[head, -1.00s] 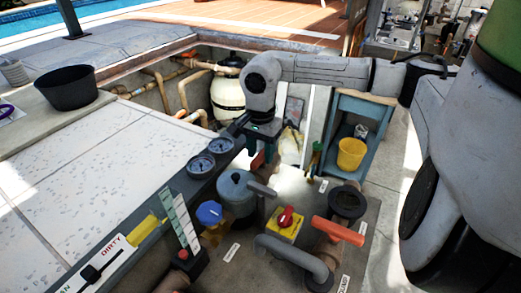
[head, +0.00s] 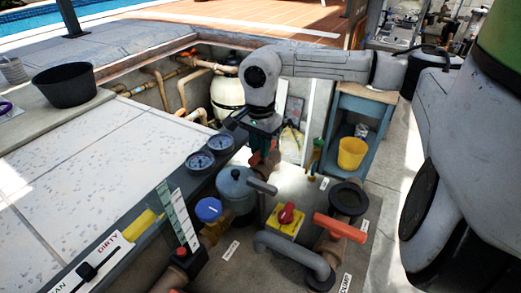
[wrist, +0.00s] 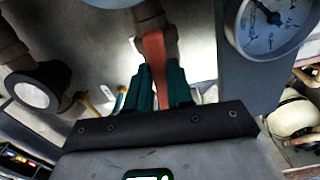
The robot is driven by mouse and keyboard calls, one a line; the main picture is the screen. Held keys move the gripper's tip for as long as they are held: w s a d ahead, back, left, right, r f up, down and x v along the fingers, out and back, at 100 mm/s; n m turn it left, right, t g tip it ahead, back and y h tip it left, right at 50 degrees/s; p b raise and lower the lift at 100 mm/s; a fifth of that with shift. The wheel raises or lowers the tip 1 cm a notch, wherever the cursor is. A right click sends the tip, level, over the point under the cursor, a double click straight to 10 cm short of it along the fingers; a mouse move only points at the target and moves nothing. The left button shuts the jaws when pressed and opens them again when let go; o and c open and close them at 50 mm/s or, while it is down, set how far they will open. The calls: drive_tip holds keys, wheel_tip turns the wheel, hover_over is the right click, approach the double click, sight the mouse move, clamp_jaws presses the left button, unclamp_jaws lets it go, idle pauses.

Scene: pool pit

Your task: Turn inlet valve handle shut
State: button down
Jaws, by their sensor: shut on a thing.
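The red inlet valve handle (wrist: 155,60) shows in the wrist view between the two green fingers of my gripper (wrist: 160,88). It rises from them to a brown pipe fitting (wrist: 150,16). My gripper is shut on this handle, and the fingers hide its near end. In the head view my gripper (head: 264,146) is beyond the grey lidded pot (head: 236,186), and only a little of the red handle (head: 257,159) shows below it. A second, orange-red handle (head: 340,228) sits on a pipe at the front right, apart from my gripper.
A yellow block with a red knob (head: 286,217), a blue-capped fitting (head: 208,210) and a grey bent pipe (head: 295,252) crowd the front. A blue shelf (head: 356,130) with a yellow bucket (head: 352,153) stands to the right.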

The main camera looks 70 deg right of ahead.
drive_tip(key=m+b, duration=0.3)
drive_tip(key=shift+w+d+f+b, duration=0.1)
drive_tip(key=shift+w+f+b, duration=0.05)
drive_tip(key=shift+f+b, duration=0.15)
drive_tip(key=m+b, duration=0.1)
drive_tip(key=m, duration=0.1)
drive_tip(key=m+b, duration=0.2)
drive_tip(key=m, duration=0.1)
drive_tip(key=shift+w+d+r+b, duration=0.1)
drive_tip(key=shift+w+d+b, duration=0.1)
drive_tip(key=shift+b, duration=0.1)
drive_tip(key=m+b, duration=0.2)
drive_tip(key=m, duration=0.2)
drive_tip(key=shift+d+r+b, duration=0.1)
drive_tip(key=shift+d+b, duration=0.1)
drive_tip(key=shift+b, duration=0.2)
drive_tip(key=m+b, duration=0.2)
drive_tip(key=m, duration=0.2)
drive_tip(key=shift+d+r, duration=0.1)
drive_tip(key=shift+d, duration=0.05)
drive_tip(key=shift+m, duration=0.5)
drive_tip(key=c, duration=1)
unclamp_jaws()
drive_tip(key=shift+r, duration=0.1)
wheel_tip(320, 180, up, 11)
drive_tip(key=shift+f, duration=0.2)
